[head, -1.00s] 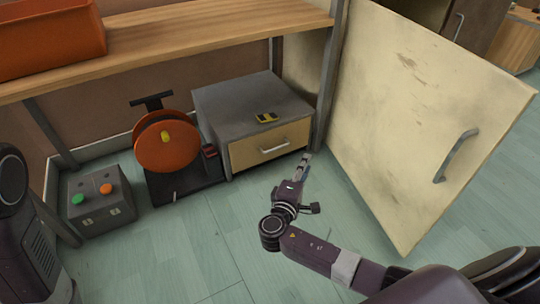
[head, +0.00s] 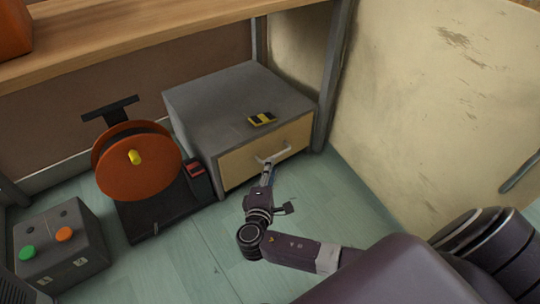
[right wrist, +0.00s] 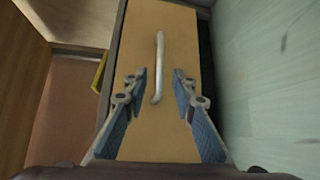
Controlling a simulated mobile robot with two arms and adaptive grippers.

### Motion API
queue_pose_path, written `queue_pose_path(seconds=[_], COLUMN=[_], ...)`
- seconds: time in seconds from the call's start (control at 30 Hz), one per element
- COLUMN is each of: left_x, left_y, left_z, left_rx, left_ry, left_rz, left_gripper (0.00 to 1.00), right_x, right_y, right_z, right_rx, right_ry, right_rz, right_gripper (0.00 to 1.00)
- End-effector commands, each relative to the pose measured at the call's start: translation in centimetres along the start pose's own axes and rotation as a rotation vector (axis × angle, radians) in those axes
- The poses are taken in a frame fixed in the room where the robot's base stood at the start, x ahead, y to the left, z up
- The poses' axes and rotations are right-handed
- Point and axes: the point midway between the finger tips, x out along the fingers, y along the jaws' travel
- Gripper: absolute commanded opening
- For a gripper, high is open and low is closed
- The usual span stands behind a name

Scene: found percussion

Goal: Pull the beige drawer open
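The beige drawer (head: 240,160) is the front of a low grey cabinet (head: 232,95) and looks shut. Its light metal bar handle (head: 272,154) also shows upright in the right wrist view (right wrist: 158,65). My right gripper (head: 268,172) is just in front of the drawer, at the handle. In the right wrist view its two blue-padded fingers (right wrist: 160,90) are apart, with the handle's lower end between them; I see no finger pressed on it. My left gripper is not in view.
A yellow-and-black item (head: 262,119) lies on the cabinet top. An orange reel (head: 138,165) and a grey button box (head: 60,245) stand at the left. A large cream door panel (head: 430,100) is at the right. Bare floor (head: 200,250) lies in front.

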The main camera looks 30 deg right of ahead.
Motion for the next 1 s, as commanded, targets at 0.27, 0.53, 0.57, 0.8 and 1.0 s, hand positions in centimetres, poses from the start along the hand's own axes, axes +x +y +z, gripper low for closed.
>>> queue_pose_path(seconds=[0.27,0.53,0.57,0.8,1.0], left_x=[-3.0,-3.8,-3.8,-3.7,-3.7], left_y=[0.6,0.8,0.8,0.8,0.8], left_z=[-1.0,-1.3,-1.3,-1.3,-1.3], left_rx=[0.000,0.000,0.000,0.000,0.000], left_ry=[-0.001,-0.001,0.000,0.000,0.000], left_rz=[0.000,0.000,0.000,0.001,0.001], left_gripper=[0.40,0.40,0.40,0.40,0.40], right_x=[4.7,6.4,6.4,6.4,6.4], right_y=[-0.4,-0.1,-0.1,0.0,0.0], right_z=[0.0,0.1,0.1,0.1,0.0], right_rx=[-0.001,-0.001,-0.001,-0.001,-0.001], right_ry=[-0.002,-0.001,-0.001,-0.001,0.000], right_rz=[0.003,0.000,0.000,-0.001,-0.001], right_gripper=[0.25,0.25,0.25,0.21,0.00])
